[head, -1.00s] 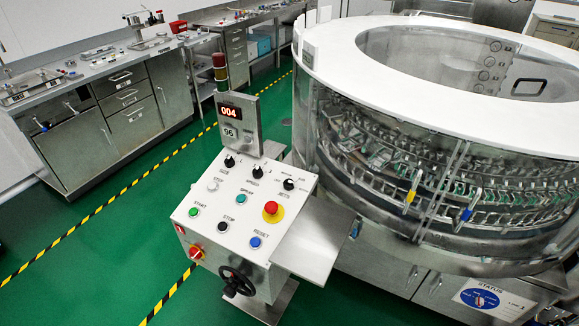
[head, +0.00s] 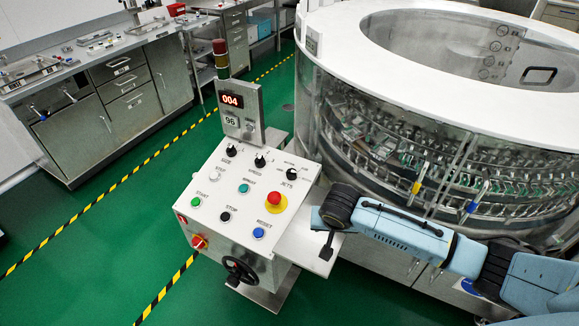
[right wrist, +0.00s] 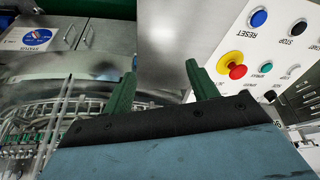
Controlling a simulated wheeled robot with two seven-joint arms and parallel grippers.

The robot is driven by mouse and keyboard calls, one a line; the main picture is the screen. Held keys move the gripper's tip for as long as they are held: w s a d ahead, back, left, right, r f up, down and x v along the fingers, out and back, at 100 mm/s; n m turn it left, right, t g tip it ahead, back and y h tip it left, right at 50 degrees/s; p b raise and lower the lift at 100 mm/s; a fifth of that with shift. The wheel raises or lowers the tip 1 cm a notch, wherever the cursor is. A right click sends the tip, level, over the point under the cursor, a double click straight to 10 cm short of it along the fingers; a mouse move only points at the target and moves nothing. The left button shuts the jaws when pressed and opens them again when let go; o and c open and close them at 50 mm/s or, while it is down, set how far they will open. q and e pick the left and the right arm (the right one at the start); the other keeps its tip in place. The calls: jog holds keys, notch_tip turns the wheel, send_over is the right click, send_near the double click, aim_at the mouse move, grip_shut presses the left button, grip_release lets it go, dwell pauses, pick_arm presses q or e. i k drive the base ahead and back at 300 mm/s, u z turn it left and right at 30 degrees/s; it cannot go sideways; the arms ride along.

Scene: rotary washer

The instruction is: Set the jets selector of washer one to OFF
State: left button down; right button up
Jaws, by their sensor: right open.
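The jets selector (head: 292,174) is a small black knob at the upper right of the white control panel (head: 215,180), above the "JETS" label. Its pointer direction is too small to read. A dark knob near the panel edge in the right wrist view (right wrist: 270,96) appears to be the same one. My right gripper (head: 328,246) is over the metal side shelf, right of and below the selector in the head view, apart from it. In the right wrist view its two green fingers (right wrist: 161,76) are spread with nothing between them. My left gripper is out of view.
A red emergency button (head: 274,203) on a yellow base sits just below the selector. Other knobs and coloured buttons share the panel. The metal shelf (head: 300,245) joins the panel's right side. The round glass-walled washer (head: 400,140) stands behind and to the right.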

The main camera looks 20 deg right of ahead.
aim_at(291, 174)
jog(key=i, duration=0.9)
